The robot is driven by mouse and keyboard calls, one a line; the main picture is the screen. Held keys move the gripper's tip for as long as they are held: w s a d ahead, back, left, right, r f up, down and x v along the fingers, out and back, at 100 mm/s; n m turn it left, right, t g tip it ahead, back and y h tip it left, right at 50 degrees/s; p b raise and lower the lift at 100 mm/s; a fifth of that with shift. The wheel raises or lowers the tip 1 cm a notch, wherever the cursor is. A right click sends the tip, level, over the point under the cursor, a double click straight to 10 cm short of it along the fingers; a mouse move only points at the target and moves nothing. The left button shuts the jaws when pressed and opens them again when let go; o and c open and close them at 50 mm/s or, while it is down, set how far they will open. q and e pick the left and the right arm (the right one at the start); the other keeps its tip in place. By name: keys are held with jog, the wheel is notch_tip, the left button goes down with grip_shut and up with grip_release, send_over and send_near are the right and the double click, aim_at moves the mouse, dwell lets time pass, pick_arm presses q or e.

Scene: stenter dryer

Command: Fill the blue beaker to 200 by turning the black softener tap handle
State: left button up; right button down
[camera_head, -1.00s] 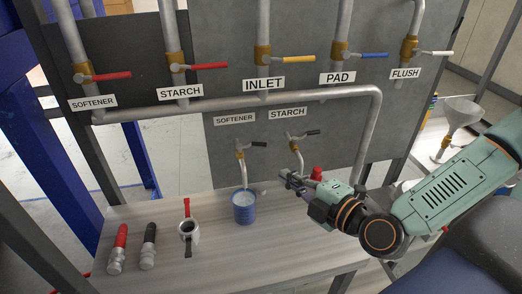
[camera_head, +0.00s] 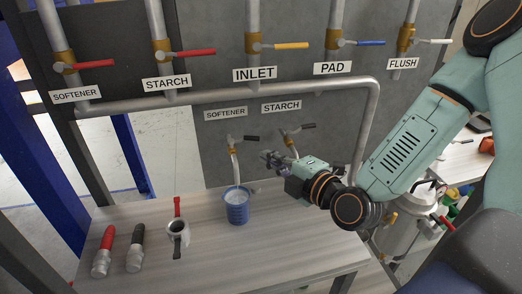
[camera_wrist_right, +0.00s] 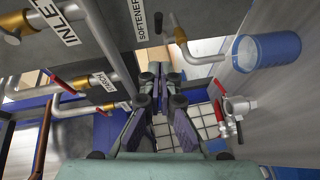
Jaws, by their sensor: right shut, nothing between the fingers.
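The blue beaker (camera_head: 237,208) stands upright on the bench under the lower softener tap's spout (camera_head: 235,165). Its top looks pale inside; the level against its marks is too small to read. A thin pale line, possibly liquid, joins spout and beaker. The black softener handle (camera_head: 251,138) points right from its brass tap. My right gripper (camera_head: 269,157) is shut and empty, just below and right of that handle, apart from it. In the wrist view, the beaker (camera_wrist_right: 270,52) is at upper right, the black handle (camera_wrist_right: 158,18) at top, beyond my fingers (camera_wrist_right: 160,75). My left gripper is out of view.
The lower starch tap with a black handle (camera_head: 304,126) is close above my right gripper. Upper pipes carry red, yellow, blue and white handles. A silver fitting with a red handle (camera_head: 178,229) and red (camera_head: 105,245) and black (camera_head: 137,247) couplings occupy the bench's left. Its front is clear.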

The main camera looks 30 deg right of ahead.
aim_at(251, 139)
jog(key=x, duration=0.3)
jog(key=d+x, duration=0.1)
jog(key=x, duration=0.2)
jog(key=shift+w+d+b, duration=0.15)
jog(key=shift+d+b, duration=0.05)
jog(key=shift+b, duration=0.15)
jog(key=shift+w+d, duration=0.25)
jog(key=shift+d, duration=0.1)
jog(key=shift+w+a+f, duration=0.1)
jog(key=shift+w+f, duration=0.05)
jog(key=shift+w, duration=0.25)
